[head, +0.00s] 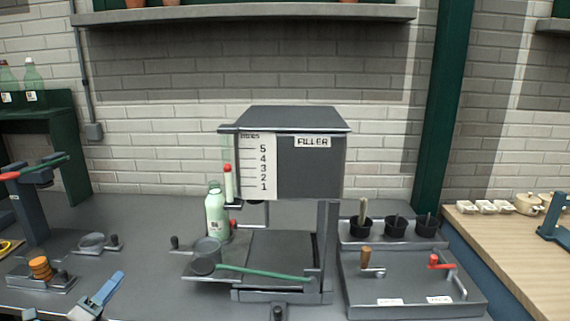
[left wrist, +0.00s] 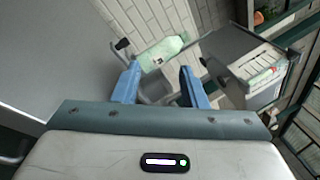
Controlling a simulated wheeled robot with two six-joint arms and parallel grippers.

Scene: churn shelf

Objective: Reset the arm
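My left gripper (head: 106,290) is low at the left front of the bench in the head view, its blue finger pointing up and right. In the left wrist view my left gripper (left wrist: 160,84) has its two blue fingers wide apart with nothing held between them. Beyond the fingers, a pale green bottle (left wrist: 164,52) lies tilted across that view. The bottle (head: 216,214) stands upright by the filler (head: 310,165) in the head view, well apart from the gripper. My right gripper shows in neither view.
Orange rings (head: 40,267) sit on a small stand at left. Black pots (head: 395,227) and a red-handled crank (head: 440,262) are at right.

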